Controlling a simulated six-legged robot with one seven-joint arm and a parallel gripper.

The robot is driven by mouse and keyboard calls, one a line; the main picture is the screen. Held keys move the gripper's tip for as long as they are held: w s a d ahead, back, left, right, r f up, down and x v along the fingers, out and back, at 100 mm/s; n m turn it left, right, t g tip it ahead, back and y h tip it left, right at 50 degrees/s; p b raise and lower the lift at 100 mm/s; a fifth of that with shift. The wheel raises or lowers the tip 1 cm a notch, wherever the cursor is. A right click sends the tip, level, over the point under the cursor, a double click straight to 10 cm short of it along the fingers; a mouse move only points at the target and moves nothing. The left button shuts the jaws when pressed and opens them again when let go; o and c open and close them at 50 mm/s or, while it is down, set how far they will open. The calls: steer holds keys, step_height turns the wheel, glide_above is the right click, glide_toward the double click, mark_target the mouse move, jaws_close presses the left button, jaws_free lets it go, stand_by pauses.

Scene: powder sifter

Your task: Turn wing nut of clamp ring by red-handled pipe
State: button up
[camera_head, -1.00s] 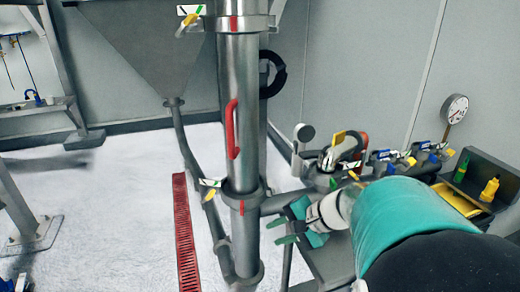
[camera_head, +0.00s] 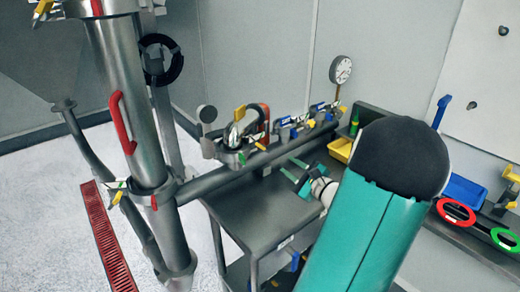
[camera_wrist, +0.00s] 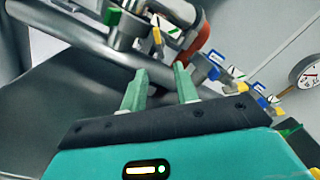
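The vertical steel pipe (camera_head: 137,132) with the red handle (camera_head: 121,122) stands at the left in the head view. A lower clamp ring (camera_head: 150,190) with a red mark goes around it below the handle. Its wing nut (camera_head: 118,197) shows yellow, with white and green beside it, on the ring's left side. An upper clamp ring (camera_head: 98,9) with a yellow wing nut (camera_head: 42,8) is at the top edge. My gripper (camera_head: 295,174) is right of the pipe, apart from it, over the grey cart. Its two green fingers (camera_wrist: 160,90) are apart and empty in the wrist view.
A horizontal pipe (camera_head: 225,174) runs right from the red-handled pipe, with several coloured clamps and a gauge (camera_head: 341,69) beyond. The grey cart (camera_head: 258,212) is below my gripper. A red floor grate (camera_head: 106,236) lies left of the pipe on open floor.

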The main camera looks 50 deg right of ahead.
mark_target(266, 151)
steer(key=x, duration=1.3)
steer(key=shift+w, duration=0.25)
steer(key=shift+c, duration=0.2)
jaws_close()
